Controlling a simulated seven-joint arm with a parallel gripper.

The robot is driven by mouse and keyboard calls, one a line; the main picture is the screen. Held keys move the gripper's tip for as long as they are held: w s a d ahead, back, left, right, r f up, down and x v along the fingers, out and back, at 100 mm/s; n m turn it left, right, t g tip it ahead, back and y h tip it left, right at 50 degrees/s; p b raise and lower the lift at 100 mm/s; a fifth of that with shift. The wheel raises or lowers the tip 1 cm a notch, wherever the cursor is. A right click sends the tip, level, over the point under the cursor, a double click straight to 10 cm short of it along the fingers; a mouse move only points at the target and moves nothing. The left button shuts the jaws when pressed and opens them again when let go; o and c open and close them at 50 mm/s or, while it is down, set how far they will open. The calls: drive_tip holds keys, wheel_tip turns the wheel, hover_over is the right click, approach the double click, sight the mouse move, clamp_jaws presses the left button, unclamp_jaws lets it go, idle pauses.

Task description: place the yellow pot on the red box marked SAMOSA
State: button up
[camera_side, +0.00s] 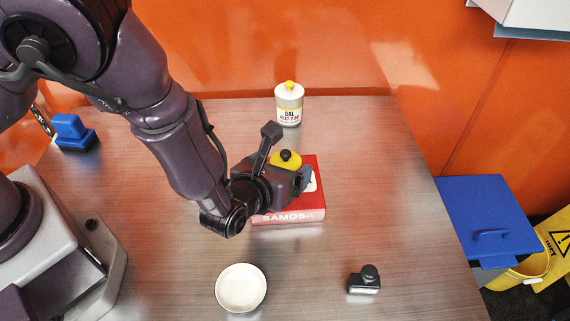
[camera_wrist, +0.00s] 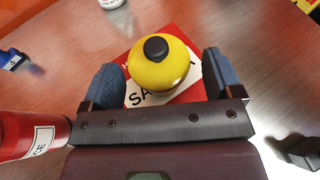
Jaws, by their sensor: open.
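The yellow pot (camera_wrist: 158,66), with a black knob on its lid, appears over the red box marked SAMOSA (camera_wrist: 190,95) in the wrist view. In the side view the pot (camera_side: 286,157) shows behind my gripper at the box (camera_side: 309,214), partly hidden. The pot looks upright and seems to rest on the box, but its base is hidden. My gripper (camera_wrist: 165,82) is open, with one dark blue finger pad on each side of the pot. Small gaps show between the pads and the pot.
A white bowl (camera_side: 241,287) and a small black object (camera_side: 365,280) stand in front. A blue object (camera_side: 73,132) is at the far left. A red container (camera_wrist: 28,135) shows at left in the wrist view. The table's right side is clear.

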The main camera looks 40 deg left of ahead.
drive_tip(key=v, duration=1)
drive_tip(key=s+a+r+n+g+y, duration=0.2)
drive_tip(key=a+r+n+g+y, duration=0.3)
drive_tip(key=a+r+n+g, duration=0.75)
drive_tip(key=s+a+r+n+t+h, duration=0.2)
drive_tip(key=s+a+r+n+h, duration=0.1)
drive_tip(key=n, duration=0.6)
drive_tip(key=s+a+r+n+t+h, duration=0.3)
drive_tip(key=s+a+r+n+h, duration=0.1)
drive_tip(key=r+n, duration=0.4)
drive_tip(key=shift+s+n+h, duration=0.6)
drive_tip(key=shift+s+n, duration=0.35)
drive_tip(key=shift+n, duration=0.3)
